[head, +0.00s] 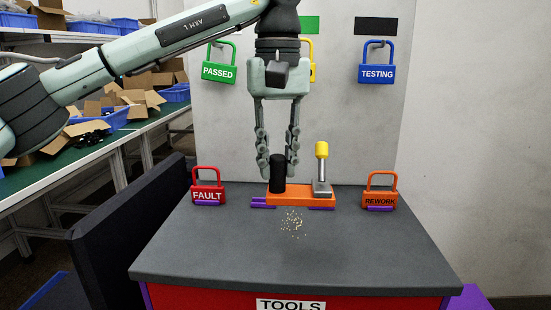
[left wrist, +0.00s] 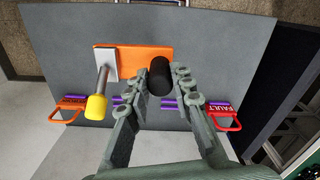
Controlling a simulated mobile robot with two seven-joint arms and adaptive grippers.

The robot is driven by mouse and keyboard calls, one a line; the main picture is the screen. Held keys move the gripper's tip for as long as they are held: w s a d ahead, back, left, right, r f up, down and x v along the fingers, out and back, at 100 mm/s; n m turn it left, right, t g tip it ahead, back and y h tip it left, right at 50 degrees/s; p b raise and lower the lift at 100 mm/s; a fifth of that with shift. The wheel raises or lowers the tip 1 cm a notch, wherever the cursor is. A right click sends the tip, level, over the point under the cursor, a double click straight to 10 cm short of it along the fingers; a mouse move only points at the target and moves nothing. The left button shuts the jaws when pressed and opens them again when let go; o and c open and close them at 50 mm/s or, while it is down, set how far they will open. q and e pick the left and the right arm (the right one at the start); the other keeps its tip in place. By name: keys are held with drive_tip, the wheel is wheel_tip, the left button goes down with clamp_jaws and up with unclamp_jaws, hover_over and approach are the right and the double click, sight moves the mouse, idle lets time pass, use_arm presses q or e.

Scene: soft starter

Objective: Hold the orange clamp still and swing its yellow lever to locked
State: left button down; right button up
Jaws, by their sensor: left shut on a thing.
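The orange clamp (head: 300,197) lies on the grey top of the tool cabinet, near its back edge. Its metal lever with a yellow tip (head: 322,150) stands upright at the clamp's right end. In the left wrist view the yellow tip (left wrist: 96,107) shows at the left. A black upright cylinder (head: 277,174) stands at the clamp's left end. My left gripper (head: 277,172) points down and is shut on this black cylinder; its fingers also flank the cylinder (left wrist: 160,76) in the left wrist view. My right gripper is not in view.
A red FAULT padlock (head: 207,194) stands left of the clamp, an orange REWORK padlock (head: 380,198) right of it. Green PASSED (head: 220,71) and blue TESTING (head: 377,74) padlocks hang on the wall panel behind. The front cabinet top (head: 300,262) is clear except for small crumbs.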

use_arm(q)
drive_tip(key=shift+f, duration=0.1)
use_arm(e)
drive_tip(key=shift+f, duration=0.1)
use_arm(q)
drive_tip(key=shift+f+b, duration=2.75)
drive_tip(key=shift+f, duration=2.65)
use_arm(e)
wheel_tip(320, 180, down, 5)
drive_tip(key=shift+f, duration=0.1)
use_arm(q)
drive_tip(key=shift+r, duration=0.1)
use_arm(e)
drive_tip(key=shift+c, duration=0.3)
